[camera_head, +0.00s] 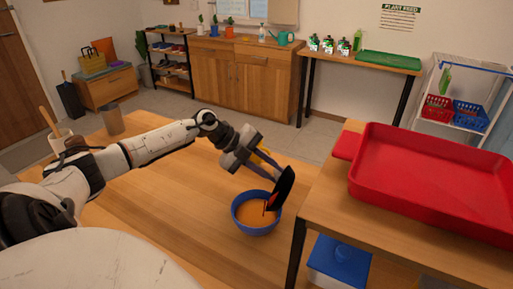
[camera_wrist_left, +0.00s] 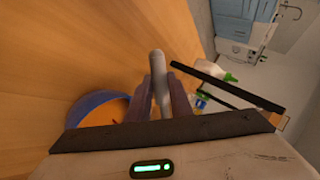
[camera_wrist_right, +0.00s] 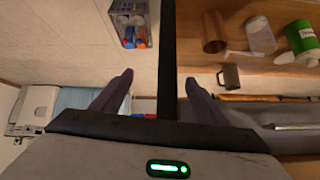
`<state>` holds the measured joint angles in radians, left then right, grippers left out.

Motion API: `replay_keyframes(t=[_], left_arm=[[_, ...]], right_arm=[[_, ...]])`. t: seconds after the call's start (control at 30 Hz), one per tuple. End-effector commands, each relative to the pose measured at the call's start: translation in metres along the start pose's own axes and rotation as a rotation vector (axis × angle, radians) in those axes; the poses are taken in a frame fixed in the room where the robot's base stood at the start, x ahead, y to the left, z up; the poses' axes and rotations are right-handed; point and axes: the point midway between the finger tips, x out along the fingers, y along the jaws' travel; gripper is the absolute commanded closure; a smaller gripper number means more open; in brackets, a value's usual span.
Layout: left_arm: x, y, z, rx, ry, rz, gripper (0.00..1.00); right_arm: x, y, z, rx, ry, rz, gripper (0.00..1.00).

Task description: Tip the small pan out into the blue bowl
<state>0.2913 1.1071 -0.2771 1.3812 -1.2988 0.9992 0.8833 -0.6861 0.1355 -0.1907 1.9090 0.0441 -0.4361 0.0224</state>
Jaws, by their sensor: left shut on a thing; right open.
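The blue bowl (camera_head: 236,217) stands on the wooden table and has orange content in it. My left gripper (camera_head: 266,166) is shut on the handle of the small pan (camera_head: 285,185), above and behind the bowl. The pan is dark and tilted steeply, its lower edge over the bowl's right part. A little red-orange shows at its low end; whether anything is left inside is hard to see. The left wrist view shows the pale handle (camera_wrist_left: 158,65) between the fingers and part of the bowl (camera_wrist_left: 85,106). My right gripper (camera_wrist_right: 160,84) is open and empty, seen only in its wrist view.
A higher wooden table with a large red tray (camera_head: 430,195) stands right of the bowl. A blue-lidded container (camera_head: 340,262) is below it. A brown cup (camera_head: 112,120) and a utensil holder (camera_head: 62,140) stand at the left. The table's front middle is clear.

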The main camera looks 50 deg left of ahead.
Motion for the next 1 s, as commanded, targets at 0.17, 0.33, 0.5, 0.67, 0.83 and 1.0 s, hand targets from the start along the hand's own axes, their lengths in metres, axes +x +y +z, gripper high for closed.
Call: replay_keyframes(t=[0.17, 0.33, 0.5, 0.67, 0.83, 1.0], left_arm=[[0.001, 0.001, 0.001, -0.005, 0.01, -0.017, 1.0], [0.001, 0.002, 0.001, -0.009, 0.02, -0.032, 1.0], [-0.001, 0.002, 0.002, -0.014, 0.03, -0.048, 1.0], [-0.002, 0.004, 0.003, -0.018, 0.04, -0.061, 1.0], [-0.003, 0.005, 0.004, -0.022, 0.049, -0.077, 1.0], [-0.004, 0.006, 0.005, -0.026, 0.058, -0.092, 1.0]], right_arm=[[0.006, 0.001, 0.005, 0.0, 0.0, 0.0, 0.33], [0.01, 0.001, 0.009, 0.0, 0.0, 0.0, 0.33], [0.012, 0.001, 0.012, 0.0, -0.001, 0.0, 0.33], [0.014, 0.001, 0.014, -0.002, -0.003, 0.0, 0.33], [0.016, 0.001, 0.015, -0.003, -0.003, -0.001, 0.33], [0.018, 0.0, 0.016, -0.005, -0.001, -0.003, 0.33]])
